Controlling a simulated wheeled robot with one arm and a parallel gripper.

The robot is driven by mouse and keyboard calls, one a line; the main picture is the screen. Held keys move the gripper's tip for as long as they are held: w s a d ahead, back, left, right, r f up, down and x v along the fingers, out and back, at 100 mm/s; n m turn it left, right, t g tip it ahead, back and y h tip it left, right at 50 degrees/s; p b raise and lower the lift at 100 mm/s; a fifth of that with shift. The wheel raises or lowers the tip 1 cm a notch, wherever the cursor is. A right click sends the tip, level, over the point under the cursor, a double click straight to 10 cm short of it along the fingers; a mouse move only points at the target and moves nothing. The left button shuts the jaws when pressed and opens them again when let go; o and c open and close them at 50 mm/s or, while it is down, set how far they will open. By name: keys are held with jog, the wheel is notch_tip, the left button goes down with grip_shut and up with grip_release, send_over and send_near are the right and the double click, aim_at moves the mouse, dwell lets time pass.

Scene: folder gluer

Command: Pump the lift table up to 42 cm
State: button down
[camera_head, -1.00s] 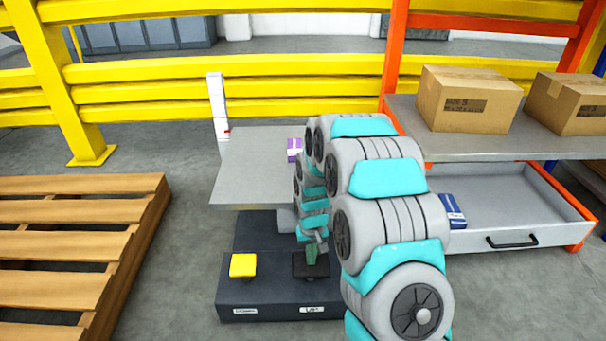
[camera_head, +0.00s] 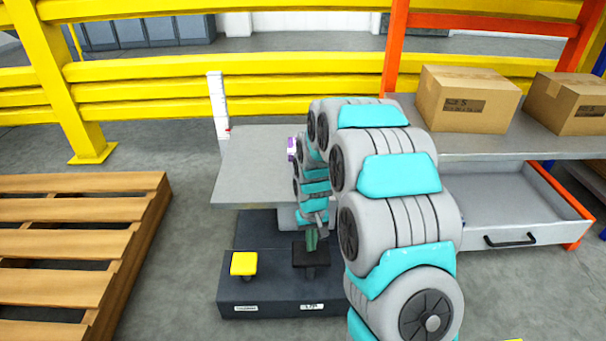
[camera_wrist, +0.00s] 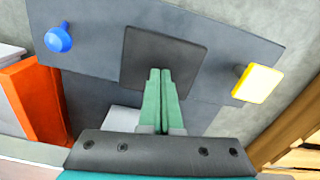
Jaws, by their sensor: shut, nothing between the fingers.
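The lift table has a grey platform (camera_head: 250,175) raised above a dark base (camera_head: 265,292). A white upright scale (camera_head: 218,105) with a small red mark near its foot stands at the platform's far left corner. A black pedal (camera_head: 312,256), with a label below it that seems to read LIFT, stands up on its stem. It also shows in the wrist view (camera_wrist: 165,50). A yellow pedal (camera_head: 244,263) is to its left. My gripper (camera_head: 312,238) is shut and empty, fingertips over the black pedal (camera_wrist: 160,72); I cannot tell whether they touch it.
A purple and white box (camera_head: 292,149) sits on the platform, partly behind my arm. A blue knob (camera_wrist: 60,37) is on the base's other side. A wooden pallet (camera_head: 70,240) lies left. A shelf with cartons (camera_head: 468,98) and an open drawer (camera_head: 525,210) are right.

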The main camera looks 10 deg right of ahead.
jog(key=shift+f+b, duration=0.6)
jog(key=shift+f, duration=3.8)
notch_tip(320, 180, up, 9)
jog(key=shift+r+p, duration=0.1)
jog(key=shift+p, duration=1.15)
jog(key=shift+f+b, duration=0.7)
jog(key=shift+f, duration=3.9)
jog(key=shift+r, duration=0.55)
notch_tip(320, 180, up, 8)
jog(key=shift+f+p, duration=0.1)
jog(key=shift+p, duration=1.1)
